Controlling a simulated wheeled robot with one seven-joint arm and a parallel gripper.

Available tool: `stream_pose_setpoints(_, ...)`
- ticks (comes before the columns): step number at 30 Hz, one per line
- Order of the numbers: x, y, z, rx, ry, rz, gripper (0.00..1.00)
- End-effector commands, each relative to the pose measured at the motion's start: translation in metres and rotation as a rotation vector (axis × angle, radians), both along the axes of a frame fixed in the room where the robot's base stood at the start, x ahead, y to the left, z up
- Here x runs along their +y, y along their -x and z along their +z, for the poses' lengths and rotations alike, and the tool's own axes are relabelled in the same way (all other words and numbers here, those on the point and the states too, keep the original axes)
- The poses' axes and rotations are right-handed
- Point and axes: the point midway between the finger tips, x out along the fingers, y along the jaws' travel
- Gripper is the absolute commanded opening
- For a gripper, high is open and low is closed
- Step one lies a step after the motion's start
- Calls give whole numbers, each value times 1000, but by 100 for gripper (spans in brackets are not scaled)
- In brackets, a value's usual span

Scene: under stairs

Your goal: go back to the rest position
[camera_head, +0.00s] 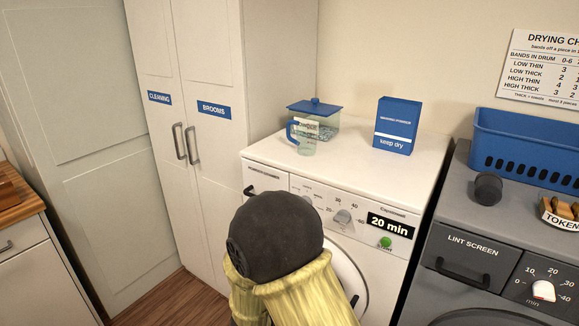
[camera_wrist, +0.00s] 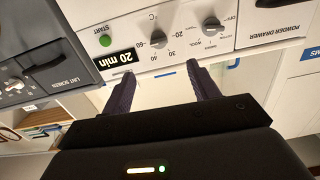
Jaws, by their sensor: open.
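My gripper (camera_wrist: 162,76) shows in the wrist view, where the picture is upside down. Its two dark fingers are spread apart with nothing between them. The gripper's fingers are hidden there.
On the washer stand a measuring jug (camera_head: 305,138), a blue-lidded clear box (camera_head: 325,125) and a blue powder box (camera_head: 397,125). A grey dryer (camera_head: 455,215) at right carries a blue basket (camera_head: 525,145). A tall white cupboard (camera_head: 205,60) stands left; a wooden-topped counter (camera_head: 15,195) is at far left.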

Motion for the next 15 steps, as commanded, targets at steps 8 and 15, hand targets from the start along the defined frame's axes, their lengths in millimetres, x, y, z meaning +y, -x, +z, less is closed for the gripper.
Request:
stream_pose_setpoints(8,-10,-22,6,168,-189,161,60)
stream_pose_setpoints(15,-14,-15,9,403,-341,349,60)
